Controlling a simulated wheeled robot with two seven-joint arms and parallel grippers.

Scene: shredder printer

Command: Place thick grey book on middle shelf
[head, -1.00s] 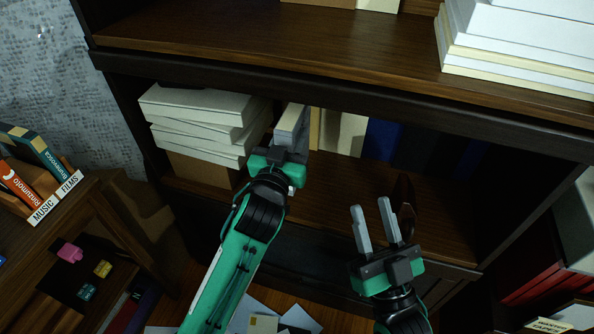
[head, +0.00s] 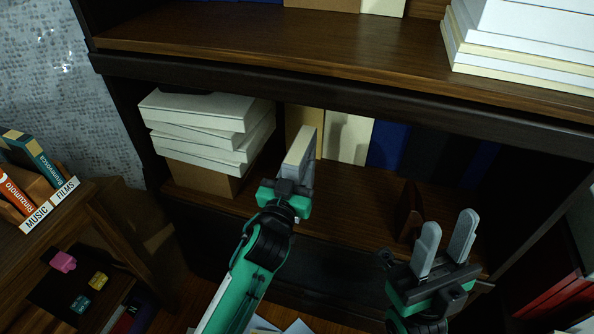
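The thick grey book (head: 299,150) is upright on edge, with its pale page side and grey cover showing. My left gripper (head: 287,185) is shut on its near end. The book is inside the opening of the middle shelf (head: 340,195), between the stack of white books and the standing books; whether its lower edge touches the board I cannot tell. My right gripper (head: 449,228) is open and empty, in front of the shelf at the lower right.
A stack of white books (head: 205,130) lies on a brown box (head: 203,177) at the shelf's left. Cream books (head: 348,137) and dark blue books (head: 388,143) stand at the back. A dark bookend (head: 411,212) stands at the right. The shelf board between is clear.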

